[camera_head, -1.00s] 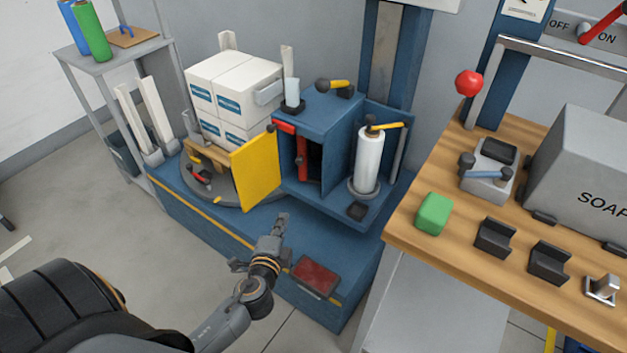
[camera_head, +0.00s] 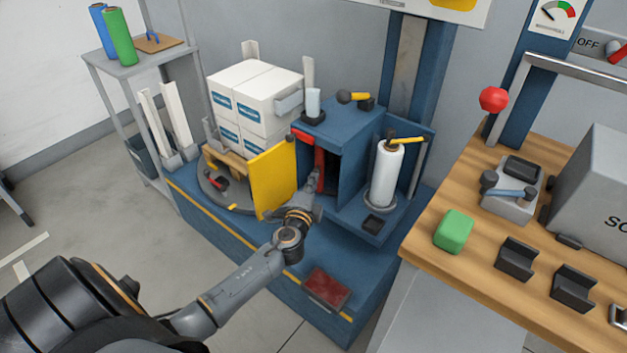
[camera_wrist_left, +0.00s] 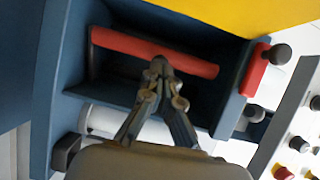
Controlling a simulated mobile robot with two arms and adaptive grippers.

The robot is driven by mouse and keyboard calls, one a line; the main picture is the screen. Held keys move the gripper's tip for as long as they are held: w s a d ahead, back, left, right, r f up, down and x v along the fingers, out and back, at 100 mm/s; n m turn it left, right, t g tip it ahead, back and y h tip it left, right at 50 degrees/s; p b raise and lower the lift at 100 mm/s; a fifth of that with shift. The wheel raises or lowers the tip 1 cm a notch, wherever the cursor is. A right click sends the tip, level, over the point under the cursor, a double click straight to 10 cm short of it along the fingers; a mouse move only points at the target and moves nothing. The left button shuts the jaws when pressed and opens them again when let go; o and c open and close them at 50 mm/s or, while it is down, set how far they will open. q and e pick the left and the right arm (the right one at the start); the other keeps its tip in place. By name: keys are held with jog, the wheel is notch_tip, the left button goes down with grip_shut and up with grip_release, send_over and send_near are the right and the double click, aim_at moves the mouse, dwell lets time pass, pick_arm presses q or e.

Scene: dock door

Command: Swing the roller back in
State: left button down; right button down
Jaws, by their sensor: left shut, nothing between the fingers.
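A red upright bar (camera_head: 320,168), which looks like the roller, stands in the opening of the blue cabinet (camera_head: 345,122). In the left wrist view the red roller (camera_wrist_left: 125,45) lies across the dark opening. My left gripper (camera_head: 315,176) is at the opening, in front of the roller. In the left wrist view its fingertips (camera_wrist_left: 161,66) are shut together at the roller's edge with nothing between them; I cannot tell whether they touch it. The yellow door (camera_head: 272,180) stands open to the left of the opening. My right gripper is not in view.
A white film roll (camera_head: 386,175) stands right of the cabinet. White boxes (camera_head: 255,95) are stacked on the turntable (camera_head: 217,190) at the left. A wooden bench (camera_head: 470,262) with a green block (camera_head: 453,231) is at the right. The floor at the left is clear.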

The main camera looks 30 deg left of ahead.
pick_arm(q)
jog(key=shift+w+a, duration=0.15)
jog(key=shift+w, duration=0.25)
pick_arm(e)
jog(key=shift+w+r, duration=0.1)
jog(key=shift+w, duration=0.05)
